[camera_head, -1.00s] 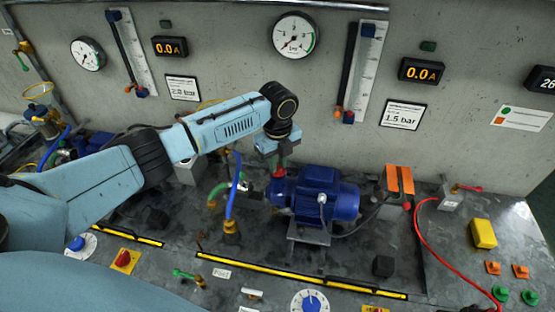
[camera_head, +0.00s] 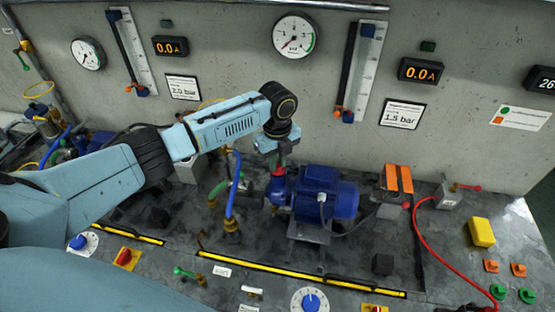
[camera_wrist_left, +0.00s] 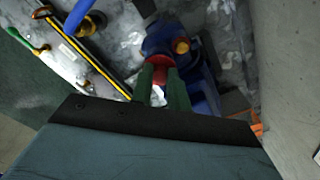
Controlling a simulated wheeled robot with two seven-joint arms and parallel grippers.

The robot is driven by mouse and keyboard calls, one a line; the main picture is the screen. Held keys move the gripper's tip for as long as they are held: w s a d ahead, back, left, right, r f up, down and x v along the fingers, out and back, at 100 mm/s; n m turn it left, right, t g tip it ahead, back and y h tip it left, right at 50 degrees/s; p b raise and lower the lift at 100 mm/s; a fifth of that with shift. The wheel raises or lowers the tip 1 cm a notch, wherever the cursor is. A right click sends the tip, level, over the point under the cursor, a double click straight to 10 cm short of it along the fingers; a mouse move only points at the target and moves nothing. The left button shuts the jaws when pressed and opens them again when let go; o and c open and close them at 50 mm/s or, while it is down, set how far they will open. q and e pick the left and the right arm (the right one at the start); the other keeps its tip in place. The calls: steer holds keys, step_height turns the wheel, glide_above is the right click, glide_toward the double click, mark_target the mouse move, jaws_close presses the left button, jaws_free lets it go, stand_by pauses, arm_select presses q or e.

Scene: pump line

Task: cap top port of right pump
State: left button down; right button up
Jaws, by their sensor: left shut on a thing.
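The right pump (camera_head: 325,195) is blue and stands on the bench in the middle of the head view. It also shows in the wrist view (camera_wrist_left: 203,95). My left gripper (camera_head: 279,163) points down over the top port at the pump's left end. Its green fingers (camera_wrist_left: 161,80) are shut on a red cap (camera_wrist_left: 159,74), which also shows in the head view (camera_head: 278,171). The cap is directly above the port and looks in contact with it; how far it is seated I cannot tell. The fingers partly hide the port. My right gripper is not in view.
A blue hose (camera_head: 233,190) rises close to the left of the pump. A grey wall with a gauge (camera_head: 295,36) stands behind. A red cable (camera_head: 424,240) curves at the right, near a yellow block (camera_head: 482,233). A yellow-black strip (camera_head: 300,275) runs along the front.

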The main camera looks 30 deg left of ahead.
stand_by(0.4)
arm_select(q)
steer(key=shift+p, duration=0.4)
steer(key=shift+f, duration=0.5)
stand_by(0.5)
steer(key=c, duration=1.3)
jaws_free()
steer(key=shift+r, duration=0.15)
step_height(320, 180, up, 6)
steer(key=p, duration=0.5)
steer(key=shift+p, duration=0.35)
